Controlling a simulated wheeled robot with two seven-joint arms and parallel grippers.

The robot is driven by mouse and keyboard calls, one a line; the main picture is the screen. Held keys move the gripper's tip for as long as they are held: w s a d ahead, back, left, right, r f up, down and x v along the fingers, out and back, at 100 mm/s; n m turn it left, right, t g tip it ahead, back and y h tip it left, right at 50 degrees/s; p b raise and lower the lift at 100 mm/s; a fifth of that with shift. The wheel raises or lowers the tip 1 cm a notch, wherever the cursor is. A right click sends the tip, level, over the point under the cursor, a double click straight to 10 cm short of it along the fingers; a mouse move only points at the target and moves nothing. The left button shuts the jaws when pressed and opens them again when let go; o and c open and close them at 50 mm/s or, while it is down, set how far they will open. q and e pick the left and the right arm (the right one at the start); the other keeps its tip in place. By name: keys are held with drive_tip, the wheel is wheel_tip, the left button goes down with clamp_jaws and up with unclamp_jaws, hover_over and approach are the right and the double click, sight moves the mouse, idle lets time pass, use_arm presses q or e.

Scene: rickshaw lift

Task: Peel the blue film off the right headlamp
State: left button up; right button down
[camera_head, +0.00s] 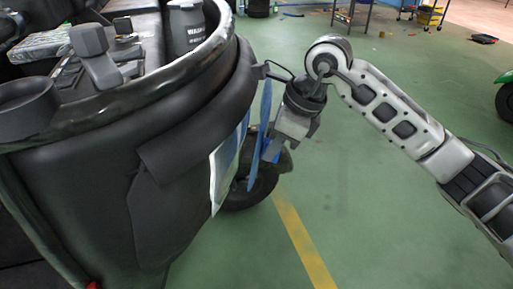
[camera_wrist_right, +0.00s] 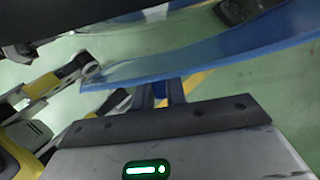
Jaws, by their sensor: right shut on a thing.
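The blue film (camera_head: 260,128) shows edge-on as a narrow upright strip just right of the rickshaw's dark front body (camera_head: 180,150). My right gripper (camera_head: 270,150) is at the film's right side and is shut on it. In the right wrist view the film (camera_wrist_right: 215,62) stretches across above the gripper's fingers (camera_wrist_right: 160,92) as a wide translucent blue sheet. The right headlamp cannot be made out in either view, so how much of the film still touches it cannot be told. My left gripper is not in view.
A pale blue and white panel (camera_head: 226,165) is on the rickshaw's side, above a black wheel (camera_head: 250,188). A dark bottle (camera_head: 186,28) stands inside the rickshaw.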

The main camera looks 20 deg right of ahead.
drive_tip(key=s+d+r+p, duration=0.3)
drive_tip(key=s+d+r, duration=0.3)
drive_tip(key=d+r, duration=0.5)
drive_tip(key=shift+s+r+p, duration=0.25)
drive_tip(key=shift+r+p, duration=0.05)
drive_tip(key=shift+p, duration=0.1)
